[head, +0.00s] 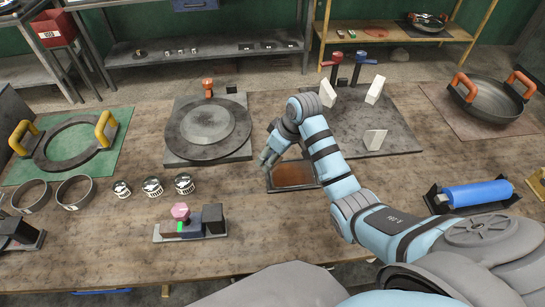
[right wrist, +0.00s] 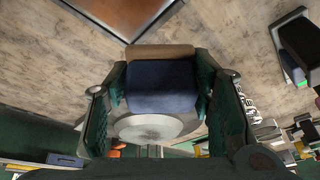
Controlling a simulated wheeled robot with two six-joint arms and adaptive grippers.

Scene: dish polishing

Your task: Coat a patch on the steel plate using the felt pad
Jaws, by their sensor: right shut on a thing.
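The steel plate (head: 207,122) is a grey round disc lying flat on a dark square base (head: 180,152) at the back, left of centre. It also shows in the right wrist view (right wrist: 148,128), partly hidden behind the held pad. My right gripper (head: 268,157) is above the table, just right of the plate. In the right wrist view its two fingers are shut on the felt pad (right wrist: 160,88), a dark blue block with a tan layer (right wrist: 160,52) along one side. The pad cannot be made out in the head view. My left gripper is not in view.
A shallow tray with a brown surface (head: 292,175) lies below my right gripper. A dark board (head: 400,140) with white wedges is to its right.

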